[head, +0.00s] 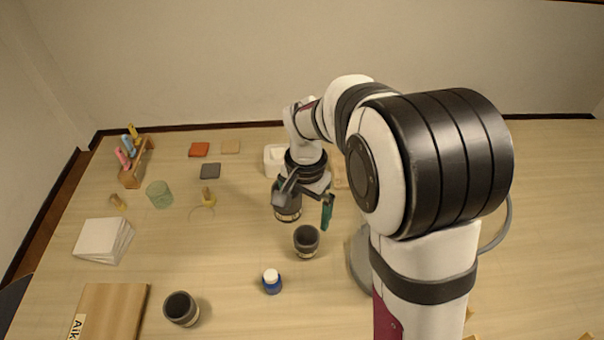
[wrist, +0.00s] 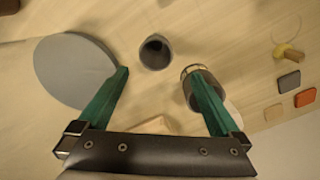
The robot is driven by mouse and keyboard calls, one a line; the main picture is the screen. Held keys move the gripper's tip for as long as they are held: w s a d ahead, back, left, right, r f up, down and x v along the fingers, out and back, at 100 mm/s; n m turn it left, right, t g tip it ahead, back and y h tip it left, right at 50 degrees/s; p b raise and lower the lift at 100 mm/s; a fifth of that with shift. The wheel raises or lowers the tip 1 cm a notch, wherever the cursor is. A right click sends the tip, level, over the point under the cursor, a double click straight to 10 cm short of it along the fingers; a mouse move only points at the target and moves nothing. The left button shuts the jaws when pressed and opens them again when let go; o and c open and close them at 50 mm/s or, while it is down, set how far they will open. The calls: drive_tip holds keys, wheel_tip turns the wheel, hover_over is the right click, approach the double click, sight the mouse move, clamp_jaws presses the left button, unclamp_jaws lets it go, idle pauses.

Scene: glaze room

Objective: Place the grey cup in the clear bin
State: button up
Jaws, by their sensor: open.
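Three dark grey cups with pale bands near their bases stand on the table. One cup (head: 307,240) is in front of my gripper (head: 304,210); it also shows beyond the fingertips in the wrist view (wrist: 155,52). A second cup (head: 288,212) is partly behind a finger; in the wrist view this cup (wrist: 200,74) is partly covered by the right finger. The third cup (head: 181,308) stands at the front left. My gripper is open and empty, with green fingers spread in the wrist view (wrist: 157,76). I cannot make out a clear bin.
A greenish see-through vessel (head: 159,195) stands at the left. A blue jar with a white lid (head: 271,281) stands at the front. White tiles (head: 103,240), a wooden board (head: 110,312) and a tool rack (head: 137,165) are at the left. A white container (head: 275,158) is behind my gripper.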

sight(306, 242)
drive_tip(key=f, duration=1.2)
drive_tip(key=shift+s+d+f, duration=0.1)
drive_tip(key=shift+s+d, duration=0.05)
drive_tip(key=shift+s, duration=0.25)
